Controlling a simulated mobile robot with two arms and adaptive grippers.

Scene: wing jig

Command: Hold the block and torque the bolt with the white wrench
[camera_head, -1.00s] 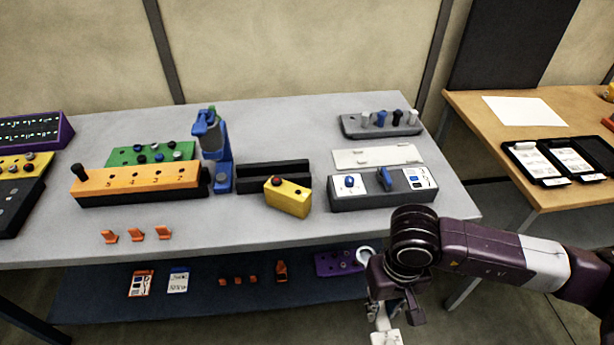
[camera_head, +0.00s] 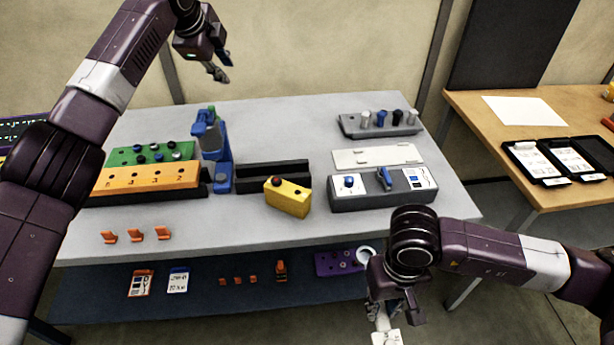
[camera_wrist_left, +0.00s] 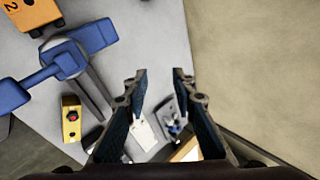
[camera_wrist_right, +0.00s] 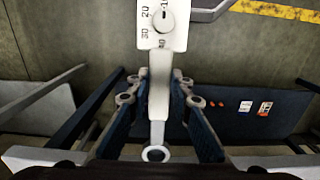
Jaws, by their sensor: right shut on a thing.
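The white wrench (camera_wrist_right: 160,85) is in my right gripper (camera_wrist_right: 158,98), which is shut on its handle. Its ring end and its dial with printed numbers show in the right wrist view. In the head view the wrench (camera_head: 385,337) hangs in front of the bench, low at the right. A long orange numbered block (camera_head: 150,176) lies on the bench, its left end hidden by my left arm. A small yellow block (camera_head: 290,200) with a red-topped piece (camera_head: 276,182) sits at mid-bench. My left gripper (camera_head: 219,72) is open and empty, high above the bench's back edge.
A blue stand (camera_head: 218,150) rises beside the orange block. A black slotted holder (camera_head: 272,175), a grey control box (camera_head: 383,188) and a grey peg rack (camera_head: 380,122) are on the bench.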

